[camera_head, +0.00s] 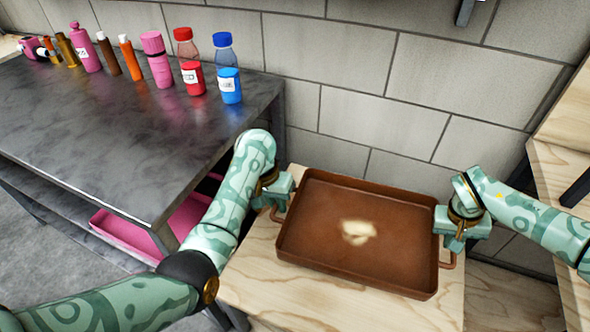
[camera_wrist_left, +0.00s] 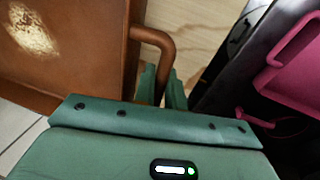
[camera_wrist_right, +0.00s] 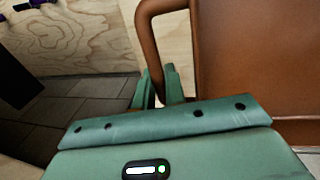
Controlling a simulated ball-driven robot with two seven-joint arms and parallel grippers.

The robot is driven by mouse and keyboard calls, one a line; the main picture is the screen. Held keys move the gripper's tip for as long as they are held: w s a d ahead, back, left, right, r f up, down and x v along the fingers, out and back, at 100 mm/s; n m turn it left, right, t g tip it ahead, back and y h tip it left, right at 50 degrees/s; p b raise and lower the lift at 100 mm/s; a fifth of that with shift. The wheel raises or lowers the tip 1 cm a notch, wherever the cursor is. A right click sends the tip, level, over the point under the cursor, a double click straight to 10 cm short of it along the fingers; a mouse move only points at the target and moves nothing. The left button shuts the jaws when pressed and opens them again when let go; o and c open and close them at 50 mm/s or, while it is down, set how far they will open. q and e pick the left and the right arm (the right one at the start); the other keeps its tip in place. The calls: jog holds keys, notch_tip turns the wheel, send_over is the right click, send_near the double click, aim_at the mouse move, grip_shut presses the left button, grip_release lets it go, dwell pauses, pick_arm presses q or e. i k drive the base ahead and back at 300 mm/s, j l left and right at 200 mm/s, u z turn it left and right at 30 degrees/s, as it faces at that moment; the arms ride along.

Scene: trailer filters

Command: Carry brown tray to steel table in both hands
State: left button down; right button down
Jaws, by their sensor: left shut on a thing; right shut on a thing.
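The brown tray (camera_head: 320,205) is a shallow rectangular pan with a loop handle at each short end and a pale glossy spot in its middle. It is over the light wooden surface in the head view; I cannot tell whether it touches the wood. My left gripper (camera_head: 277,200) is shut on the tray's left handle (camera_wrist_left: 155,45). My right gripper (camera_head: 447,245) is shut on the right handle (camera_wrist_right: 150,30). The steel table (camera_head: 120,120) is dark grey and stands to the left, with bottles along its back edge.
Several bottles, including a blue one (camera_head: 229,85) and a red one (camera_head: 194,80), line the steel table's back. Its front part is clear. A pink tray (camera_head: 120,232) is on the shelf below. A tiled wall (camera_head: 360,115) is behind; wooden furniture (camera_head: 562,150) stands at right.

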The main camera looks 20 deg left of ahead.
aim_at(57, 112)
jog(key=k, duration=0.6)
jog(key=k+u, duration=0.3)
jog(key=u, duration=0.15)
jog(key=k+j+u, duration=0.15)
jog(key=k+u, duration=0.15)
jog(key=u, duration=1.9)
jog(key=i+u, duration=0.9)
jog(key=i+l, duration=0.2)
jog(key=i, duration=0.3)
jog(key=i+l+z, duration=0.1)
jog(key=i, duration=0.35)
jog(key=i+l, duration=0.2)
jog(key=i, duration=0.3)
jog(key=i+z, duration=0.15)
jog(key=z, duration=0.35)
jog(key=i+z, duration=0.1)
jog(key=z, duration=0.4)
jog(key=i+j+z, duration=0.1)
jog(key=z, duration=2.15)
jog(key=i+j, duration=0.05)
